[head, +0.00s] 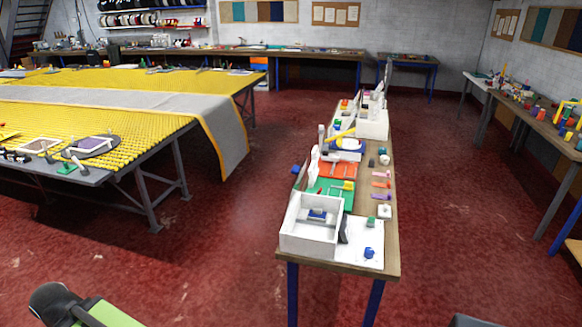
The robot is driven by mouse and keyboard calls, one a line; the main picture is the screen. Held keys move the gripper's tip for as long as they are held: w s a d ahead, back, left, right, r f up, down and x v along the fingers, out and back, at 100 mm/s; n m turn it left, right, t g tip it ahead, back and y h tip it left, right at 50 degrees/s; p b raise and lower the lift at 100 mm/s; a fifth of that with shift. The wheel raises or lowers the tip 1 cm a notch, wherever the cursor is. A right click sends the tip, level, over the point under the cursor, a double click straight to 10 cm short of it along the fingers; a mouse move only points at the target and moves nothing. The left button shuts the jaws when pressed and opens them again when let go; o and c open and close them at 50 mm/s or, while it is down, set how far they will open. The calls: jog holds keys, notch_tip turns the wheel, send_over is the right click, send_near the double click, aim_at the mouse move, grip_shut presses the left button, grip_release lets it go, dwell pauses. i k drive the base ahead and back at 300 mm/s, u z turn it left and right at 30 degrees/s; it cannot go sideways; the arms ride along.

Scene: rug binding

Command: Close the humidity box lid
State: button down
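A white open-topped box (309,240) stands on the near end of a narrow wooden table, with a small grey and blue item (318,215) inside. It may be the humidity box, but I cannot tell for sure. No lid on it can be made out clearly. A second white box (372,128) stands further back on the same table. My gripper cannot be made out in the head view.
The narrow table (388,262) also holds green and orange trays and small tools. A large yellow-topped table (120,150) with a grey strip stands left. Benches line the back and right walls. Red floor is clear on both sides of the narrow table.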

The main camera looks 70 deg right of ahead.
aim_at(296, 170)
jog(key=z, duration=0.55)
jog(key=i, duration=1.05)
jog(key=u, duration=0.15)
